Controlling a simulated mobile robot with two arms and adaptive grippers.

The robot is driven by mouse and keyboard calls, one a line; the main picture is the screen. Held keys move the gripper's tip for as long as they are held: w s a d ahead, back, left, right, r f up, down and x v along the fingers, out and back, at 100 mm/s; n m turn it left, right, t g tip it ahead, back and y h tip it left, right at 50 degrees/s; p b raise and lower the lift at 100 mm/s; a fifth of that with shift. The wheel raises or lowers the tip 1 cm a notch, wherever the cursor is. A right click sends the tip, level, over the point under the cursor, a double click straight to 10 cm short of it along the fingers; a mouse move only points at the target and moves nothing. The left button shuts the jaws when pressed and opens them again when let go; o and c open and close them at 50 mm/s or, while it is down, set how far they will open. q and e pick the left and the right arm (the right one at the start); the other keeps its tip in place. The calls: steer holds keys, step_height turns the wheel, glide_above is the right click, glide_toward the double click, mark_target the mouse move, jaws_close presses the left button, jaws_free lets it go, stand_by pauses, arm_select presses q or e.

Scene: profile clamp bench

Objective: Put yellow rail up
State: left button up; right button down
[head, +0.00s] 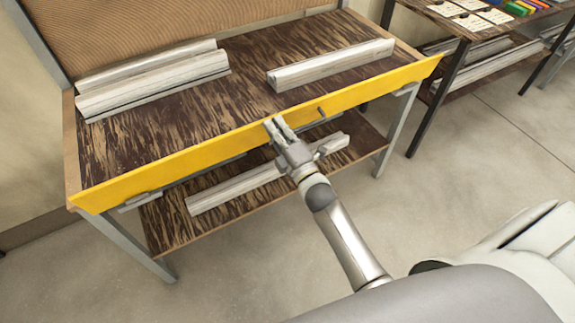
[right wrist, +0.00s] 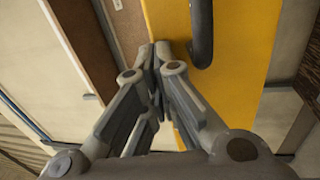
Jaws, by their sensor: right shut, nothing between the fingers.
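The yellow rail (head: 190,155) runs along the whole front edge of the bench. A small dark handle (head: 321,113) sits on it right of the middle. In the right wrist view the yellow rail (right wrist: 240,40) fills the upper middle, with the dark curved handle (right wrist: 202,35) close to the fingertips. My right gripper (head: 273,124) is shut and empty, its tips at the rail, left of the handle and apart from it. It also shows in the right wrist view (right wrist: 154,52). Whether the tips touch the rail I cannot tell. My left gripper is not in view.
Pale profiles (head: 155,82) lie at the back left of the bench top, and another profile (head: 330,64) lies at the right. One more (head: 235,188) lies on the lower shelf. A second table (head: 450,22) with coloured items stands at the upper right. The floor right of the bench is clear.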

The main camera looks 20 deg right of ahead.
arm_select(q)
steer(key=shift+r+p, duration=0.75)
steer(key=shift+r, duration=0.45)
arm_select(e)
steer(key=shift+w+r+g, duration=0.25)
steer(key=shift+w+g, duration=0.15)
steer(key=shift+w, duration=0.55)
steer(key=shift+w+r, duration=0.1)
steer(key=shift+r, duration=0.1)
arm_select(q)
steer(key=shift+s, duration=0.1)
